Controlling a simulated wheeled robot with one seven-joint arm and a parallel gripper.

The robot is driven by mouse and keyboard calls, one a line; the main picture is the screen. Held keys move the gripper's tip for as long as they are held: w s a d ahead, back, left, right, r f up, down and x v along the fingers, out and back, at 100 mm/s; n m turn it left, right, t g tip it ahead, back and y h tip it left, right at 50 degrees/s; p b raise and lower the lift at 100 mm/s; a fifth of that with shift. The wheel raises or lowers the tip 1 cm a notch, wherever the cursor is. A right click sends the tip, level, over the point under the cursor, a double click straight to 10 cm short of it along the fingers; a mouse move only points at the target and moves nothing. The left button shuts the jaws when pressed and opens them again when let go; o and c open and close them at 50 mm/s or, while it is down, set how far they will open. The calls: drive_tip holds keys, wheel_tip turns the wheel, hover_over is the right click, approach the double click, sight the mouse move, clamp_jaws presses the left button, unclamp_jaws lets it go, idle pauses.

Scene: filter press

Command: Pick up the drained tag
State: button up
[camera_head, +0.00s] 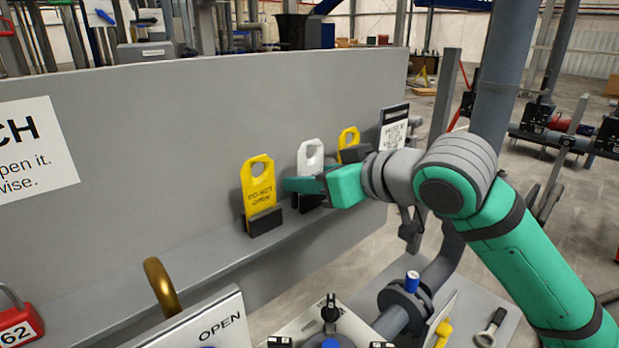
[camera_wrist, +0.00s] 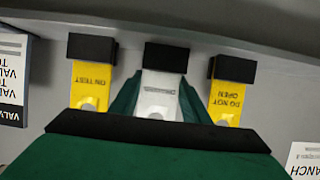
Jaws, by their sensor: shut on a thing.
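A white tag (camera_head: 311,155) with a hole at its top stands in a black holder between two yellow tags on the grey panel's ledge. In the wrist view this white tag (camera_wrist: 158,97) appears upside down, and its lettering is too small to read. My gripper (camera_head: 308,185) is shut on the white tag, with a green finger on each side of it (camera_wrist: 160,98). The tag's lower end is still at its black holder (camera_wrist: 166,57). The fingers hide part of the tag in the head view.
A yellow "DO NOT OPEN" tag (camera_head: 259,188) stands close on the left. A yellow "ON TEST" tag (camera_wrist: 91,85) stands close on the other side. A printed card (camera_head: 394,127) is beyond it. A brass hook (camera_head: 163,285) and a red padlock (camera_head: 18,325) are at lower left.

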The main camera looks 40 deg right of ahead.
drive_tip(key=shift+w+a+r, duration=0.1)
drive_tip(key=shift+r, duration=0.7)
drive_tip(key=s+r, duration=0.1)
drive_tip(key=r, duration=0.1)
drive_tip(key=s+r, duration=0.3)
drive_tip(key=r, duration=0.2)
drive_tip(key=shift+s+a, duration=0.2)
drive_tip(key=shift+a, duration=0.1)
approach(307, 143)
drive_tip(key=shift+s+a+r, duration=0.95)
drive_tip(key=shift+s+r, duration=1.15)
drive_tip(key=shift+r, duration=0.5)
